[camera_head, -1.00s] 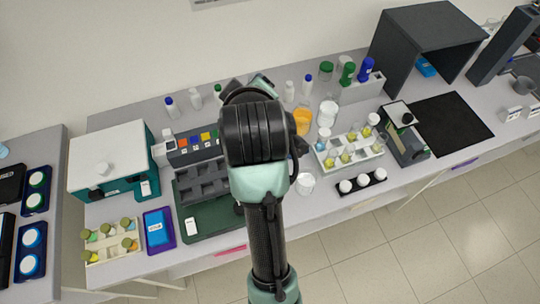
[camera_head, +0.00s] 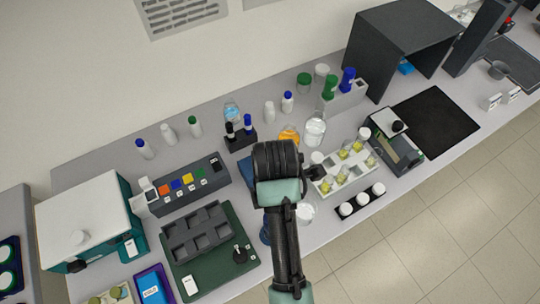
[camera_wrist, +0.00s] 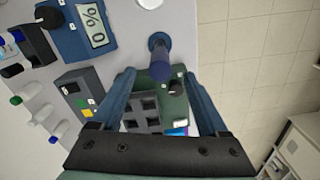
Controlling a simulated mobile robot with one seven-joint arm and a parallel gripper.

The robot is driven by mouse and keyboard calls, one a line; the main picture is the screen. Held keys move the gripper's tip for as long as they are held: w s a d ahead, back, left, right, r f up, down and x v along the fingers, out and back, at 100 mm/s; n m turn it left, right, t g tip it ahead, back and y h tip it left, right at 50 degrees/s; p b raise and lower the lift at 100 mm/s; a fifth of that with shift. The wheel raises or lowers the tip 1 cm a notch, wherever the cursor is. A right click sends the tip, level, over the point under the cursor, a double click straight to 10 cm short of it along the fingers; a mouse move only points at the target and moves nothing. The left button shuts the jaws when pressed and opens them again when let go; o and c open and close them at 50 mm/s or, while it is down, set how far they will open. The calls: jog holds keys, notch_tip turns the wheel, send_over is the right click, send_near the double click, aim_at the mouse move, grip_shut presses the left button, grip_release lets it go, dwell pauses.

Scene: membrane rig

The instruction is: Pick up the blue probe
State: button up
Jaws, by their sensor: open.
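A blue-topped upright piece (camera_head: 248,123) stands beside a black one in a small black block (camera_head: 240,140). The block (camera_wrist: 36,44) also shows at upper left in the wrist view. A dark blue cylinder on a round base (camera_wrist: 160,62) stands on the bench, seen between my fingers in the wrist view; part of it (camera_head: 265,231) shows left of my arm in the head view. I cannot tell for sure which is the blue probe. My gripper (camera_wrist: 158,77) is open above the bench with nothing held. In the head view my arm hides it.
A blue meter reading 0% (camera_wrist: 90,25) is near the block. A green board with a grey rack (camera_head: 200,232) and black knob (camera_head: 240,253) lies left of my arm. A vial rack (camera_head: 340,178) and white beaker (camera_head: 305,213) are to its right. Bottles line the back.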

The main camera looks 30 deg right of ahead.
jog(key=shift+f+p, duration=0.35)
jog(key=shift+f, duration=0.6)
jog(key=shift+s+a+f+p, duration=0.1)
jog(key=shift+f+p, duration=0.2)
jog(key=shift+f, duration=0.1)
jog(key=shift+a+f+p, duration=0.15)
jog(key=shift+f+p, duration=0.25)
jog(key=shift+f, duration=0.8)
jog(key=shift+a+f+p, duration=0.1)
jog(key=shift+f+p, duration=0.3)
jog(key=shift+f, duration=0.75)
jog(key=shift+c, duration=0.3)
jog(key=c, duration=1.1)
jog(key=shift+c, duration=0.2)
